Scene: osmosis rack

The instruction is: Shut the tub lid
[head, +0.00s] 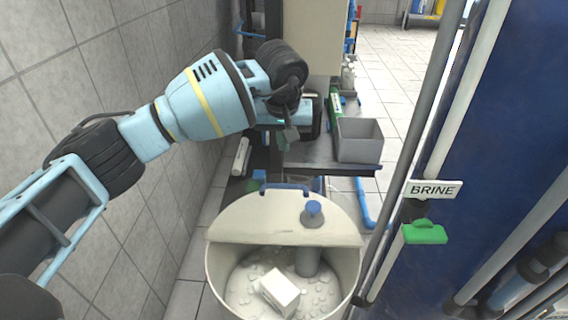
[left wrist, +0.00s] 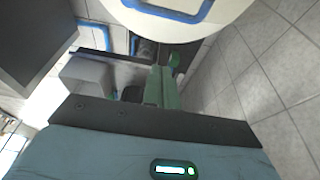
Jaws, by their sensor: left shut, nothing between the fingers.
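The round cream tub (head: 214,268) stands low in the middle of the head view. Its near half is open, showing white pellets and a white block (head: 280,291) inside. A cream half-round lid section (head: 262,221) lies over the far side, with a straight edge across the tub. A blue handle (head: 285,188) is at its far edge. The pale lid (left wrist: 190,28) and blue handle (left wrist: 160,12) also show in the left wrist view. My left gripper (head: 291,136) is shut and empty, beyond and above the handle, apart from it. My right gripper is out of view.
A blue-capped grey tube (head: 313,211) rises by the lid section. A grey bin (head: 359,140) sits on a dark shelf behind. Grey pipes, a BRINE sign (head: 433,189) and a green valve handle (head: 425,233) stand right. A tiled wall (head: 115,70) closes the left.

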